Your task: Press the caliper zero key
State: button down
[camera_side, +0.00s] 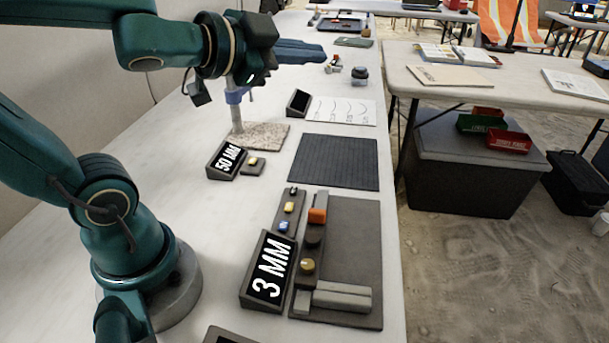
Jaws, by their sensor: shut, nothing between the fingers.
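A black display reading "3 MM" (268,271) stands tilted on the near part of the table. Beside it is a dark strip of small keys, with a yellow key (290,207) and a blue key (284,227). I cannot tell which key is the caliper zero key. My gripper (318,51) is shut and empty, high at the upper middle, apart from all the keys.
A post with a blue clamp (236,97) rises from a speckled stone base (260,136) below my wrist. A dark ribbed mat (337,162) lies flat beyond the rail. A grey bar (342,297) lies near the front. A small jar (359,75) stands farther back.

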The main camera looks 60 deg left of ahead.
jog(key=w+d+f+m+h, duration=0.2)
jog(key=m+h, duration=0.2)
jog(key=m, duration=0.2)
jog(key=m+g+h, duration=0.4)
jog(key=g, duration=0.4)
send_over(289, 207)
notch_tip(289, 207, down, 12)
jog(key=shift+s+a+f+y, duration=0.2)
jog(key=shift+s+a+y, duration=0.1)
jog(key=shift+a, duration=0.35)
jog(key=shift+f, duration=4.4)
jog(key=shift+f, duration=0.1)
jog(key=shift+f, duration=0.35)
